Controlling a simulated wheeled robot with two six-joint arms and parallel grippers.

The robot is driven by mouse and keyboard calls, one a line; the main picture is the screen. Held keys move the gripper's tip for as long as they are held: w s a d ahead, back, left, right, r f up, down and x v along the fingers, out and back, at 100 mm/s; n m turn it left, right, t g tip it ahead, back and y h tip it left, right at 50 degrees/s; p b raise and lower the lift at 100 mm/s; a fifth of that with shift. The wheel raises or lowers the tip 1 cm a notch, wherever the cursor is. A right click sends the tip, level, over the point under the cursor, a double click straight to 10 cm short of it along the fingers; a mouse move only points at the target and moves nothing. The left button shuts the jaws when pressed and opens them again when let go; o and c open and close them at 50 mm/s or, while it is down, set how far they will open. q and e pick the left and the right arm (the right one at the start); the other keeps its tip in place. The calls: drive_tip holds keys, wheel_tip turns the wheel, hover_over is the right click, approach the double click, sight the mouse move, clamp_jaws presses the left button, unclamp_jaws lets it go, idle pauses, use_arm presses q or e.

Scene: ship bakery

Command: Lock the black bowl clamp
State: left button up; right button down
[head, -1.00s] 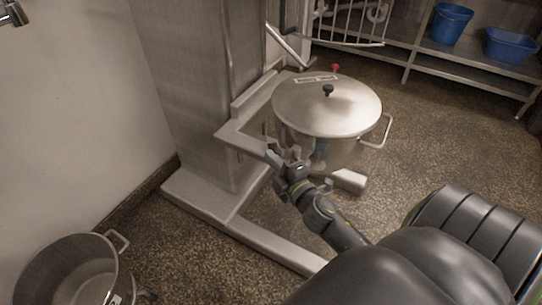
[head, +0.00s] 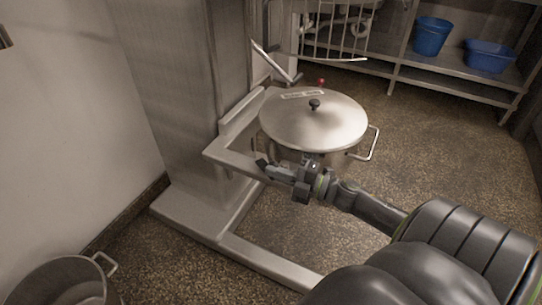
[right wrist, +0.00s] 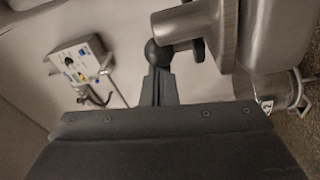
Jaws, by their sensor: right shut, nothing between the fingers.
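The black bowl clamp shows as a round black knob (right wrist: 158,53) in the right wrist view, beside a metal bracket (right wrist: 205,25). My right gripper (right wrist: 158,88) is shut, its fingertips close in front of the knob; I cannot tell whether they touch. In the head view the right gripper (head: 266,166) is at the front arm of the metal bowl support (head: 232,158), below the lidded steel bowl (head: 300,150). The clamp cannot be clearly told from the fingers there. My left gripper is not in view.
A steel lid with a black knob (head: 314,104) covers the bowl. An open steel pot (head: 62,285) stands at lower left. The machine's base legs (head: 265,262) lie on the floor. Blue containers (head: 430,36) stand on a shelf behind. A control box (right wrist: 82,58) shows in the wrist view.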

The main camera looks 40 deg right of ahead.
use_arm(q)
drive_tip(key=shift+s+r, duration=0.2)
use_arm(e)
drive_tip(key=shift+s+d+n+g+y, duration=0.1)
drive_tip(key=shift+d+n+g+y, duration=0.35)
drive_tip(key=shift+d+y, duration=0.35)
drive_tip(key=shift+d, duration=0.15)
